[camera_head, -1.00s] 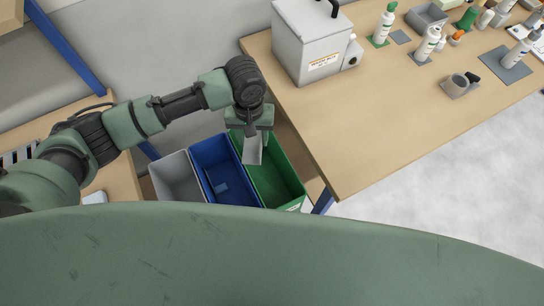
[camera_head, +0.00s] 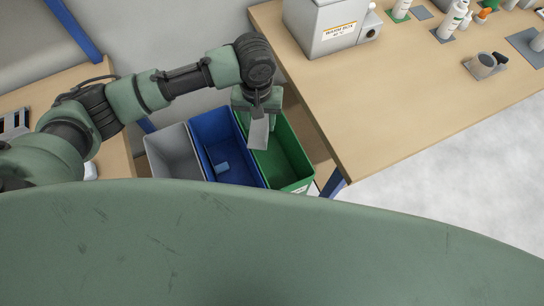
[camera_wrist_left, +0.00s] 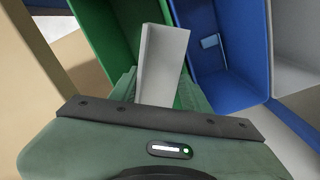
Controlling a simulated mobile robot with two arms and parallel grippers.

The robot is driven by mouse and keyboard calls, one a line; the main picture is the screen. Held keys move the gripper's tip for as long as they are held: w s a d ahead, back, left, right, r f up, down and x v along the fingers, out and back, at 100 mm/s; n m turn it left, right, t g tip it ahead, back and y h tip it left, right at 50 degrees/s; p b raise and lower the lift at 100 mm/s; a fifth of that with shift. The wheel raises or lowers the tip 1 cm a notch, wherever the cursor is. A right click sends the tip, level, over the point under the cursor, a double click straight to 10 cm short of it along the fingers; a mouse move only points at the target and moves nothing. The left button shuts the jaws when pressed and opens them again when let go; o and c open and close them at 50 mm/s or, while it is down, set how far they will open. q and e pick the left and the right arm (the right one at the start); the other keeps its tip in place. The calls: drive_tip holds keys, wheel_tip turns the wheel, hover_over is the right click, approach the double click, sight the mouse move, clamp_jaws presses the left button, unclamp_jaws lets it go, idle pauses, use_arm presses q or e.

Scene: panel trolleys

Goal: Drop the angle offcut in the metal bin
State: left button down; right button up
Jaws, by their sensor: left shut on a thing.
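My left gripper (camera_head: 257,112) is shut on the angle offcut (camera_head: 258,133), a light grey metal piece that hangs down from the jaws. The offcut also shows in the left wrist view (camera_wrist_left: 163,62), sticking out beyond the fingers. It is over the green bin (camera_head: 298,150), near that bin's edge with the blue bin (camera_head: 209,133). The blue bin holds a small blue piece (camera_head: 223,167). A grey bin (camera_head: 174,155) stands left of the blue one. I cannot tell from the labels which bin is for metal. My right gripper is not in view.
A wooden bench (camera_head: 390,90) stands right of the bins, with a white warm box (camera_head: 328,28), several bottles and a cup (camera_head: 482,66) on it. Another wooden surface (camera_head: 115,150) is at the left. My own green body covers the lower picture.

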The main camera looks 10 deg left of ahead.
use_arm(q)
drive_tip(key=c, duration=0.6)
unclamp_jaws()
wheel_tip(320, 180, up, 8)
drive_tip(key=shift+f, duration=0.1)
idle(0.4)
